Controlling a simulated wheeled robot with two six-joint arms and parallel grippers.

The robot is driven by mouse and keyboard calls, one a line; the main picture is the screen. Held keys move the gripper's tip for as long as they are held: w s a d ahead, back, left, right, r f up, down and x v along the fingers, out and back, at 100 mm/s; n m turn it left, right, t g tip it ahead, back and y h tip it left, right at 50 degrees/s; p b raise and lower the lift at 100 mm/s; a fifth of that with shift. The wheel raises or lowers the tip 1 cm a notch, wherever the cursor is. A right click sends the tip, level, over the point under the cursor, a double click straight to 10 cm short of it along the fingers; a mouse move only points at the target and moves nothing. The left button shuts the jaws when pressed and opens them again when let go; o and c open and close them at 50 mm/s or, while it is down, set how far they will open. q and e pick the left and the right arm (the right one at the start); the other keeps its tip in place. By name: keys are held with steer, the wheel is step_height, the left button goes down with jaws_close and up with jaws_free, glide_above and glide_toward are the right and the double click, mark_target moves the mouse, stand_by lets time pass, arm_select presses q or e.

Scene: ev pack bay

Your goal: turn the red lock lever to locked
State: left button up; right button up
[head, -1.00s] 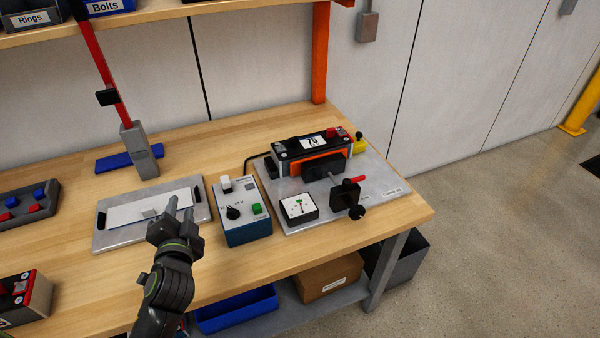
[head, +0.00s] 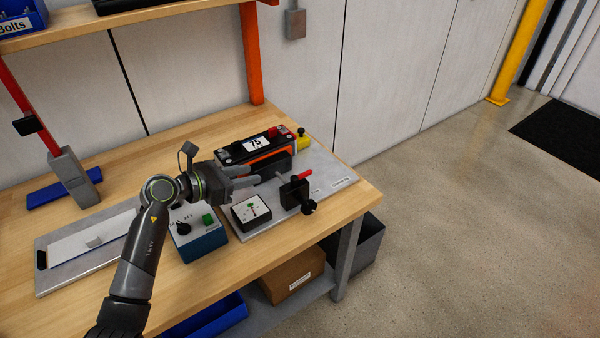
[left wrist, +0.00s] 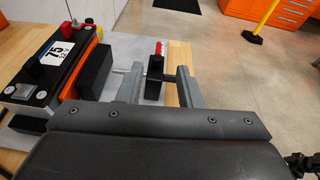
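The red lock lever (head: 304,174) sits on top of a black clamp block (head: 293,192) on the grey fixture plate (head: 330,178). In the left wrist view the red lever (left wrist: 158,47) stands out from the far top of the black block (left wrist: 154,76). My left gripper (head: 270,177) is open and empty, to the left of the block, with its fingers pointing at it. In the left wrist view the left gripper's (left wrist: 158,84) fingers appear on either side of the block; I see no contact. My right gripper is out of view.
A battery module (head: 257,145) labelled 75 stands behind the gripper, a dial gauge (head: 251,211) in front. A blue-grey control box (head: 203,243) is left of the gauge, partly hidden by my arm. The bench's right edge is close to the plate.

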arm_select(q)
steer(key=f+m+g, duration=0.1)
steer(key=p, duration=0.1)
glide_toward(305, 172)
steer(key=shift+y, duration=0.3)
steer(key=x, duration=0.6)
steer(key=shift+d+r, duration=0.15)
steer(key=shift+d, duration=0.05)
steer(key=shift+x, duration=1.05)
steer(key=shift+c, duration=0.4)
jaws_close()
